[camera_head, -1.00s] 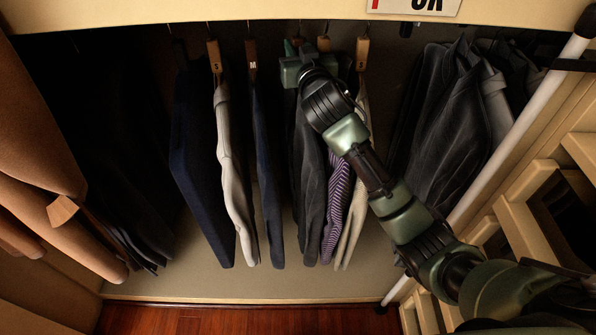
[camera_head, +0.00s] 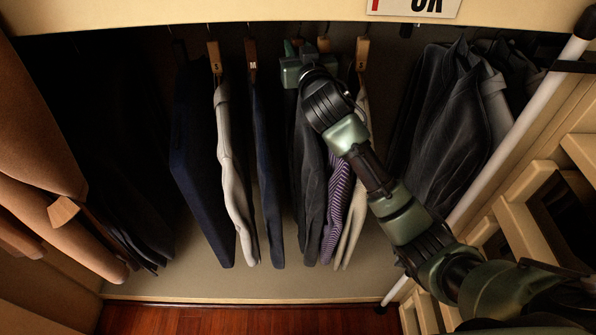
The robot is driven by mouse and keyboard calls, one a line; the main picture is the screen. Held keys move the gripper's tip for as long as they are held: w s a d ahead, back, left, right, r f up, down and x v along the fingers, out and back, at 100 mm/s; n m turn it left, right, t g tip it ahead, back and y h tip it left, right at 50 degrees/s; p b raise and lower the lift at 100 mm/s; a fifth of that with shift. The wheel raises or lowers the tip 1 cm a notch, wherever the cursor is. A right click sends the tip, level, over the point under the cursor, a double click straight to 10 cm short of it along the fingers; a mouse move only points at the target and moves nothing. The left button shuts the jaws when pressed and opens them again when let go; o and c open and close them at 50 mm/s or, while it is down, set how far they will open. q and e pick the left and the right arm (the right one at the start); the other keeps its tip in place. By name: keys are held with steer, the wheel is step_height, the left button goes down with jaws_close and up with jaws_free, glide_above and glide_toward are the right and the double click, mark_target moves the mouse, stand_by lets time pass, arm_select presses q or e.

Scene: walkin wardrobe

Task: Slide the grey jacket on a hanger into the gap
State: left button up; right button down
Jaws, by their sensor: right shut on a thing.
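The grey jacket (camera_head: 307,190) hangs in the middle group of clothes, between a navy garment (camera_head: 268,190) on its left and a purple striped one (camera_head: 335,205) on its right. My right gripper (camera_head: 296,52) is at the top of the grey jacket, just under the rail shelf, and is shut on its hanger; the fingertips are partly hidden by the gripper's own body. A gap of bare back panel lies between the navy garment and the grey jacket. Another gap lies right of the beige garment (camera_head: 356,190). My left gripper is out of view.
Dark grey coats (camera_head: 448,120) hang at the right beside a white pole (camera_head: 515,135). A cream garment (camera_head: 232,165) and a navy suit (camera_head: 197,165) hang left of the middle. Dark clothes and brown coats (camera_head: 35,150) fill the left. A wooden shelf unit (camera_head: 530,225) stands at the right.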

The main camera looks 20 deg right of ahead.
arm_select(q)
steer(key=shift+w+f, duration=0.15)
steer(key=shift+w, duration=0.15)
arm_select(e)
steer(key=shift+r, duration=0.1)
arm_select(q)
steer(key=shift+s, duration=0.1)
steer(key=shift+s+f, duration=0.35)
arm_select(e)
steer(key=shift+a, duration=0.1)
steer(key=shift+w+a, duration=0.15)
steer(key=shift+a, duration=0.2)
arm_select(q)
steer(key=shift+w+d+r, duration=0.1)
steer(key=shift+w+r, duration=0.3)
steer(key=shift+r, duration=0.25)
arm_select(e)
steer(key=shift+w+a, duration=0.15)
steer(key=shift+a, duration=0.55)
steer(key=c, duration=1.1)
jaws_free()
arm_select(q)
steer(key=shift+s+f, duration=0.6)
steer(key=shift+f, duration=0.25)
arm_select(e)
steer(key=shift+s+a, duration=0.2)
steer(key=shift+s, duration=3.7)
